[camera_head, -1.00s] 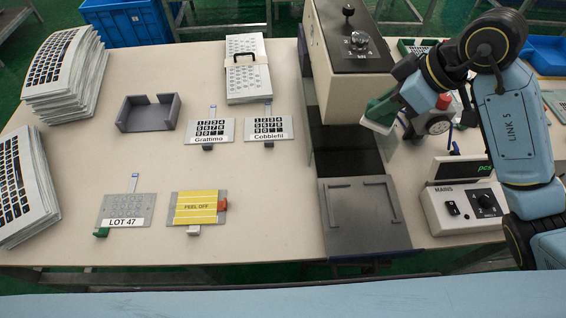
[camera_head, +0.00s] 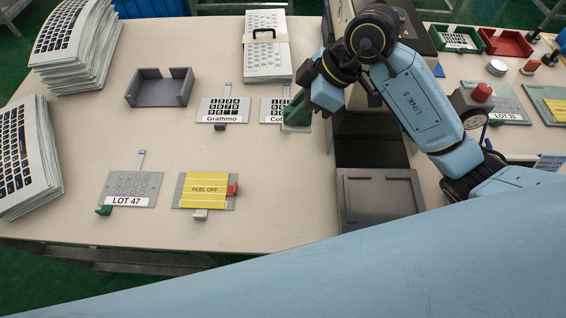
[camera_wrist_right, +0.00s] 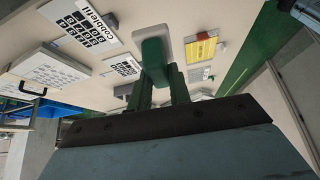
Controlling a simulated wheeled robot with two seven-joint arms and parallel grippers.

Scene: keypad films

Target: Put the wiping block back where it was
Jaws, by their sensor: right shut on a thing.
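The wiping block (camera_wrist_right: 154,58) has a green grip and a pale pad; in the head view its green part (camera_head: 297,110) is seen in front of the Cobblefil plate (camera_head: 270,104), partly covering it. My right gripper (camera_wrist_right: 160,88) is shut on the block's green grip and holds it above the table; it also shows in the head view (camera_head: 306,108). The exact height above the table is hard to tell. A grey open-sided holder (camera_head: 158,90) stands empty at the left. My left gripper is not in view.
The Grattimo plate (camera_head: 222,110), the LOT 47 plate (camera_head: 130,188) and the yellow PEEL OFF plate (camera_head: 205,190) lie on the table (camera_head: 265,190). Stacks of keypad sheets (camera_head: 78,45) stand at the left. A grey square fixture (camera_head: 380,196) is at right. The middle front is clear.

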